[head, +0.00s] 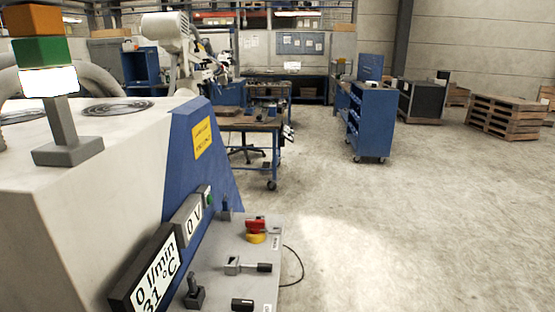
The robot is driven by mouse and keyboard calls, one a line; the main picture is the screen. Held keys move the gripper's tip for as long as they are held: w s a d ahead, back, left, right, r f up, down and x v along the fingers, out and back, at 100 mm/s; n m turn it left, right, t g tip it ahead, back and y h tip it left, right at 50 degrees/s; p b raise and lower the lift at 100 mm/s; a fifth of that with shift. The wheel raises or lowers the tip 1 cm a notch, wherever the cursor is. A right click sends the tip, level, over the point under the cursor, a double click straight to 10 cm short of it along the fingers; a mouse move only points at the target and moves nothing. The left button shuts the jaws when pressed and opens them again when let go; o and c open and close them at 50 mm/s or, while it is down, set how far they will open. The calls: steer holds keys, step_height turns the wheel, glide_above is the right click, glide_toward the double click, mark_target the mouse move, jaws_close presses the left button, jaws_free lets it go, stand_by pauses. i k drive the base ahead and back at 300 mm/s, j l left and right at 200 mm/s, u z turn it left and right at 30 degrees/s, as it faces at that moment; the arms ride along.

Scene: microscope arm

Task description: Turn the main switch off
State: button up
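A red rotary-looking handle (255,226) with a yellow disc (255,239) below it sits on the light grey control panel (225,285), low in the middle of the head view. It looks like the main switch, but no label is readable and I cannot tell its set position. No gripper of mine shows in this view, and nothing touches the red handle.
The panel also carries a black-handled lever (262,267), a dark knob (194,292) and displays reading "0 l/min" (152,275) and "0 V" (194,221). A black cable (298,265) hangs at its right. The concrete floor (420,220) to the right is open.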

mark_target(256, 227)
steer(key=i+l+u, duration=0.15)
steer(key=i, duration=0.3)
steer(key=i+l+u, duration=0.2)
steer(key=i, duration=0.25)
steer(key=i+l+u, duration=0.15)
steer(key=i, duration=0.3)
